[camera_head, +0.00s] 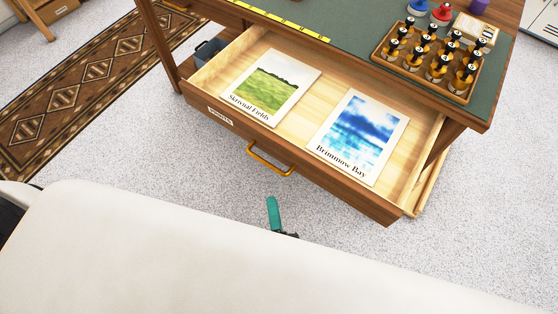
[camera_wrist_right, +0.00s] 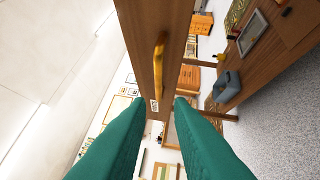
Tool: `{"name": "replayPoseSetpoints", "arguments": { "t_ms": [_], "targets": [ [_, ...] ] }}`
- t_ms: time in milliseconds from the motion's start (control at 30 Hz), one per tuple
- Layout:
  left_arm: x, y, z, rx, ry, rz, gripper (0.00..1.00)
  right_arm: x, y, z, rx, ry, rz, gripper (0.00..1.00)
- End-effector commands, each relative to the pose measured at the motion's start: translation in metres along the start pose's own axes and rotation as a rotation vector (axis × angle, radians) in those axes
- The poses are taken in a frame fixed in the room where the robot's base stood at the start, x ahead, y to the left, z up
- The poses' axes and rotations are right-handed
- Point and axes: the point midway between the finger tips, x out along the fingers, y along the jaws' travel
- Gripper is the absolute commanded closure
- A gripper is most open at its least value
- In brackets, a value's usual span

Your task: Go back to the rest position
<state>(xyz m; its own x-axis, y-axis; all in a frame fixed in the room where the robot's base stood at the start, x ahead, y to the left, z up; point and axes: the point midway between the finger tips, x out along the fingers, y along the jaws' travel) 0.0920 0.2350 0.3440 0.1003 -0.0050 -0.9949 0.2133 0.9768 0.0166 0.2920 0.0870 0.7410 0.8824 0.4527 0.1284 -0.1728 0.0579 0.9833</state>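The drawer (camera_head: 352,198) of the wooden table is pulled open. The brass handle (camera_head: 268,162) is on the drawer front and also shows in the right wrist view (camera_wrist_right: 159,62). My right gripper (camera_head: 273,213) is just in front of the drawer, below the handle and apart from it. In the right wrist view its teal fingers (camera_wrist_right: 160,103) are spread with nothing held. My left gripper is out of view.
A blue-grey bin (camera_head: 208,50) is behind the drawer's left side. A patterned rug (camera_head: 75,95) lies at left. Carpet in front of the drawer is clear.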

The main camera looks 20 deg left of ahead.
Motion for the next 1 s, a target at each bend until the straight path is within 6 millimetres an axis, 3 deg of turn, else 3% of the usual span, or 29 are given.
{"name": "replayPoseSetpoints", "arguments": {
  "t_ms": [267, 367, 467, 567, 700, 767, 900, 1000],
  "targets": [
    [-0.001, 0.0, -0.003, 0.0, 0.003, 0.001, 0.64, -0.001, -0.005, 0.0, -0.013, 0.005, -0.012, 0.8],
    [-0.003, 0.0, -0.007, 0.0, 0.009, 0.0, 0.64, -0.007, -0.031, 0.002, -0.09, 0.038, -0.078, 0.8],
    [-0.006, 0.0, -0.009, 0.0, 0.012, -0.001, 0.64, -0.023, -0.083, 0.009, -0.242, 0.108, -0.212, 0.8],
    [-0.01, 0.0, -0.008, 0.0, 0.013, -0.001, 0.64, -0.054, -0.149, 0.025, -0.427, 0.213, -0.391, 0.8],
    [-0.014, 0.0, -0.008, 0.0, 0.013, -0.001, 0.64, -0.116, -0.233, 0.057, -0.652, 0.389, -0.647, 0.8],
    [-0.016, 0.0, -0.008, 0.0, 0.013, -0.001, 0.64, -0.148, -0.262, 0.071, -0.731, 0.474, -0.753, 0.8],
    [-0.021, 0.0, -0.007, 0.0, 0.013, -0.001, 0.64, -0.233, -0.315, 0.107, -0.867, 0.693, -0.989, 0.8],
    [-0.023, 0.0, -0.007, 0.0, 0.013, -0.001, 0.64, -0.29, -0.335, 0.126, -0.915, 0.849, -1.126, 0.8]
  ]
}}
